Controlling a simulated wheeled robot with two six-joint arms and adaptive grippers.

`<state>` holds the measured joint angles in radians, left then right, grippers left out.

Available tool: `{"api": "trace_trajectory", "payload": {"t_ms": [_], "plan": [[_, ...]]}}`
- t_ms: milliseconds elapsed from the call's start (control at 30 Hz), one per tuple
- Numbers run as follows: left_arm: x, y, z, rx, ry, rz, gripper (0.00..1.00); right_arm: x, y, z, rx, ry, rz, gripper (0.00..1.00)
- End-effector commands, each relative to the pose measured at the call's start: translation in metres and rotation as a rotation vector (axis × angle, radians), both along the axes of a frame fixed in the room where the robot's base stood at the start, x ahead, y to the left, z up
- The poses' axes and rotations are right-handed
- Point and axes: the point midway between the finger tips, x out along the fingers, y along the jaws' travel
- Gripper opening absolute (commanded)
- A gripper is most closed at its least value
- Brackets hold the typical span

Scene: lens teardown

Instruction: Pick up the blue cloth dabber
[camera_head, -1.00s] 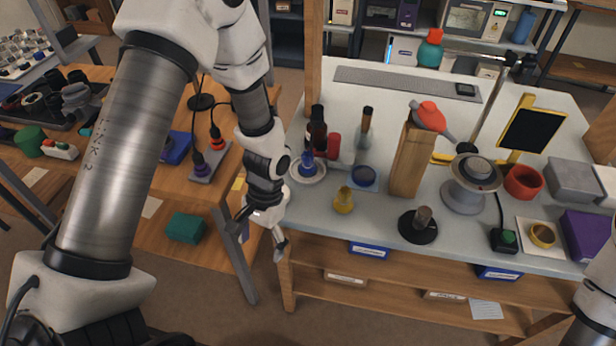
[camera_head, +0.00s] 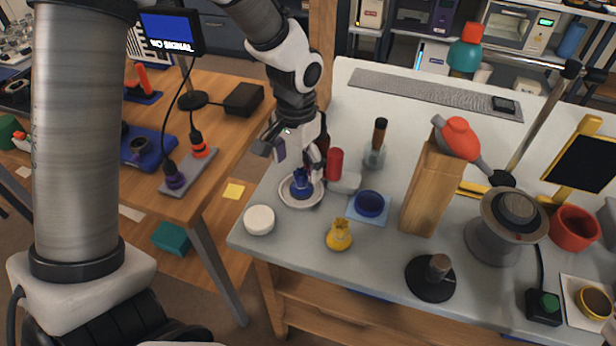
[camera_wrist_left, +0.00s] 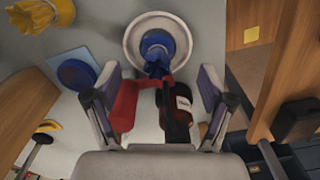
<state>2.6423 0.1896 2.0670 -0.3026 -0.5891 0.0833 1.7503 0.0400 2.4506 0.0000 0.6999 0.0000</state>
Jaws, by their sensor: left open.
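The blue cloth dabber (camera_head: 301,184) stands on a round white saucer (camera_head: 289,198) near the left end of the white bench. In the left wrist view the dabber (camera_wrist_left: 158,48) is at the top middle, its narrow tied end towards me. My left gripper (camera_head: 296,160) is open and empty, just above and behind the dabber. In the left wrist view its two fingers (camera_wrist_left: 159,84) are spread, with the dabber's narrow end showing between and beyond their tips. I cannot tell whether a finger touches it. My right gripper is not in view.
A red cylinder (camera_head: 335,163) and a dark bottle (camera_wrist_left: 178,112) stand close behind the saucer. A white round pot (camera_head: 259,220), a yellow dabber (camera_head: 339,236) and a blue dish (camera_head: 370,204) are nearby. A wooden block (camera_head: 430,190) stands to the right.

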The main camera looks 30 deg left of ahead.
Motion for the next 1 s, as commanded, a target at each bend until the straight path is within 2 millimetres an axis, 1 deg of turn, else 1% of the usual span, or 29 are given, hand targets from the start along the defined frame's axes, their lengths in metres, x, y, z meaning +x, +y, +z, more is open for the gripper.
{"api": "trace_trajectory", "payload": {"t_ms": [33,133,300,400,567,600,667,700,733,1000], "plan": [[0.000,0.000,-0.009,0.000,0.002,-0.001,0.82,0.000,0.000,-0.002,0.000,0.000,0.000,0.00],[0.002,-0.002,-0.023,0.000,0.003,-0.001,0.82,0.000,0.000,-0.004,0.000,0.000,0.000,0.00],[0.004,-0.004,-0.053,0.000,0.003,0.000,0.82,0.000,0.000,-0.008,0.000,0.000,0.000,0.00],[0.005,-0.004,-0.059,-0.001,0.000,0.001,0.82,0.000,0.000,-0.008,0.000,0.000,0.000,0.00],[0.005,-0.004,-0.059,-0.001,-0.001,0.001,0.82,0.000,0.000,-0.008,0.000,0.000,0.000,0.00],[0.005,-0.004,-0.059,-0.001,-0.001,0.001,0.75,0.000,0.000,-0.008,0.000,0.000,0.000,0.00],[0.005,-0.004,-0.059,-0.001,-0.001,0.001,0.54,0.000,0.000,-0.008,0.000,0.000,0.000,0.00],[0.005,-0.004,-0.059,-0.001,-0.001,0.000,0.39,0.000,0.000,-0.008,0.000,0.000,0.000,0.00],[0.005,-0.004,-0.059,-0.001,-0.001,0.000,0.29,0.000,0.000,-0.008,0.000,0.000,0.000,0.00],[0.005,-0.004,-0.059,-0.001,0.000,0.000,0.28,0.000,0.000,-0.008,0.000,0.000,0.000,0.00]]}}
